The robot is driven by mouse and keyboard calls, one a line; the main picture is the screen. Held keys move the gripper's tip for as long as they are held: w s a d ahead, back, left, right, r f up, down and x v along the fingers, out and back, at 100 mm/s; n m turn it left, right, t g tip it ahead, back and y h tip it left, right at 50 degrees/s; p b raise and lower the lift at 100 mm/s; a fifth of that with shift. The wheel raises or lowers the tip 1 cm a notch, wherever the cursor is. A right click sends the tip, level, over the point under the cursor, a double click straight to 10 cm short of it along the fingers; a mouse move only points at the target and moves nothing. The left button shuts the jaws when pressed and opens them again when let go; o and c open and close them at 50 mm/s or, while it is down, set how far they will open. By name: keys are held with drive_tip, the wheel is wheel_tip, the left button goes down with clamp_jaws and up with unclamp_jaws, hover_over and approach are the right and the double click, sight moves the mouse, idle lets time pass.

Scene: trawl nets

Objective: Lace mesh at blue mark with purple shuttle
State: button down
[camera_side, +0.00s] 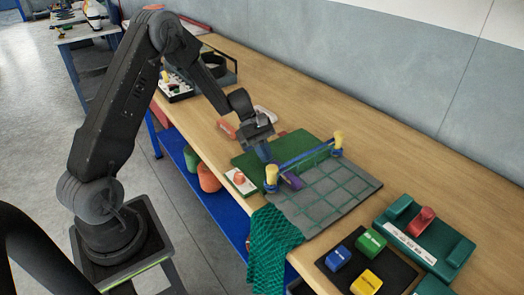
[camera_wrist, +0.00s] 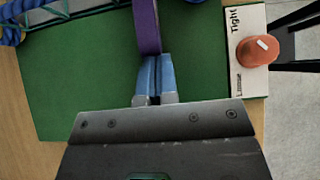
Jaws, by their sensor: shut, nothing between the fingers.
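The purple shuttle (camera_side: 291,181) lies by the blue rope at the near edge of the grey panel with green mesh lines (camera_side: 335,193). It also shows at the top of the wrist view (camera_wrist: 148,28). My gripper (camera_side: 265,155) is low over the green board, and its blue fingers (camera_wrist: 155,62) are together and empty. The fingertips are right by the near end of the shuttle; I cannot tell whether they touch it. The blue rope (camera_side: 308,157) runs between two yellow-topped posts (camera_side: 338,139). I cannot pick out a separate blue mark on the mesh.
A white plate with an orange-red knob (camera_wrist: 258,50), lettered "Tight", is right of the green board (camera_wrist: 80,110). Green netting (camera_side: 272,245) hangs over the bench's front edge. A black tray (camera_side: 385,245) with blue, green and yellow blocks and a green holder (camera_side: 455,254) stand at right.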

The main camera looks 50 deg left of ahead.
sight(277, 164)
drive_tip(key=d, duration=0.5)
drive_tip(key=shift+d, duration=0.3)
